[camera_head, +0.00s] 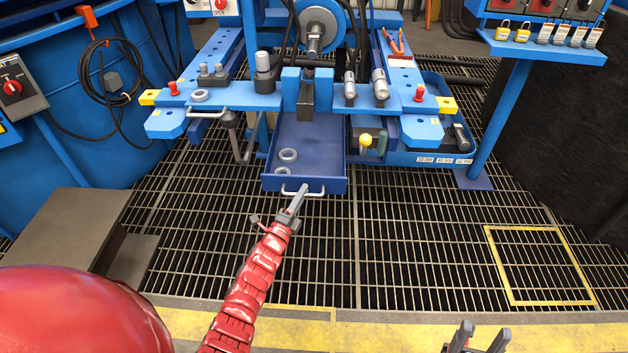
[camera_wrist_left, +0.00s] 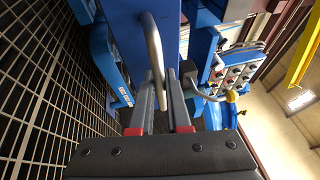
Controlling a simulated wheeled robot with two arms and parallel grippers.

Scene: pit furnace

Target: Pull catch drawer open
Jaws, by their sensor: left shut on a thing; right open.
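The blue catch drawer (camera_head: 305,183) juts out from under the blue machine in the head view, and its inside is visible with a few grey rings (camera_head: 287,155) in it. A pale curved handle (camera_head: 303,191) is on its front face. My left gripper (camera_head: 297,195) is shut on this handle. In the left wrist view the metal handle (camera_wrist_left: 153,50) runs between the two fingers of the gripper (camera_wrist_left: 165,85). My right gripper (camera_head: 476,340) is open and empty at the bottom edge of the head view, away from the drawer.
A blue machine bench (camera_head: 215,95) with clamps and tools stands above the drawer. A grey step block (camera_head: 70,230) is at left. A blue post with a padlock panel (camera_head: 545,48) is at right. The grating (camera_head: 420,240) in front of the drawer is clear.

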